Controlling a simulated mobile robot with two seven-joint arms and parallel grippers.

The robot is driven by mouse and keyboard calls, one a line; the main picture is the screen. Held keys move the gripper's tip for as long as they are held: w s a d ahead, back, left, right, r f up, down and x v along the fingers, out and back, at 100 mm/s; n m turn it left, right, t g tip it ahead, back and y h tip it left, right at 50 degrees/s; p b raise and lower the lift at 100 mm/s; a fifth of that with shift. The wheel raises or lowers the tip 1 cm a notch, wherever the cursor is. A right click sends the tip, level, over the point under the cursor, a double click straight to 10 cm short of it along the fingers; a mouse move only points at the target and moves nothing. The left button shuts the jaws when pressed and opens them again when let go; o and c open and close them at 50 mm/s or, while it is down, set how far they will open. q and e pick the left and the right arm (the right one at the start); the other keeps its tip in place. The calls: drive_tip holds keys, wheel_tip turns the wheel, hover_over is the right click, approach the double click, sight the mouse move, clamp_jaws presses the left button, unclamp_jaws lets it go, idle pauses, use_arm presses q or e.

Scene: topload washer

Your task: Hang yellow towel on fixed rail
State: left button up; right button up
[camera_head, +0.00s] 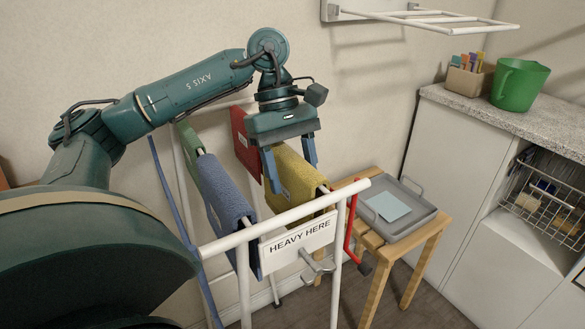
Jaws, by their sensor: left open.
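The yellow towel (293,179) hangs over a bar of a white drying rack (285,218) in the middle of the view. My left gripper (289,168) points down at the towel's upper part, with its two fingers apart. One finger overlaps the towel's left edge and the other shows at its far right side. I cannot tell whether they touch the cloth. A white wall-mounted rail (420,19) is fixed high on the wall at the upper right, with nothing hanging on it. My right gripper is not in view.
A blue towel (224,190), a red towel (243,145) and a green cloth (188,138) hang nearby. A "HEAVY HERE" sign (297,243) and a red handle (350,220) are on the rack's front. A wooden stool (432,230) holds a grey tray (425,217). A green bucket (519,84) stands on the counter.

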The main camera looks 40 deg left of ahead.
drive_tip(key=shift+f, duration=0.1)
use_arm(q)
drive_tip(key=p+v, duration=0.1)
drive_tip(key=v, duration=0.7)
drive_tip(key=shift+r+p, duration=0.35)
drive_tip(key=shift+p, duration=0.05)
drive_tip(key=p+v, duration=0.2)
drive_tip(key=v, duration=0.1)
drive_tip(key=shift+a+r+p, duration=0.1)
drive_tip(key=shift+r+p, duration=0.15)
drive_tip(key=shift+p, duration=0.15)
drive_tip(key=shift+w+a+r+p, duration=0.1)
drive_tip(key=shift+a+r+p, duration=0.15)
drive_tip(key=shift+r+p, duration=0.2)
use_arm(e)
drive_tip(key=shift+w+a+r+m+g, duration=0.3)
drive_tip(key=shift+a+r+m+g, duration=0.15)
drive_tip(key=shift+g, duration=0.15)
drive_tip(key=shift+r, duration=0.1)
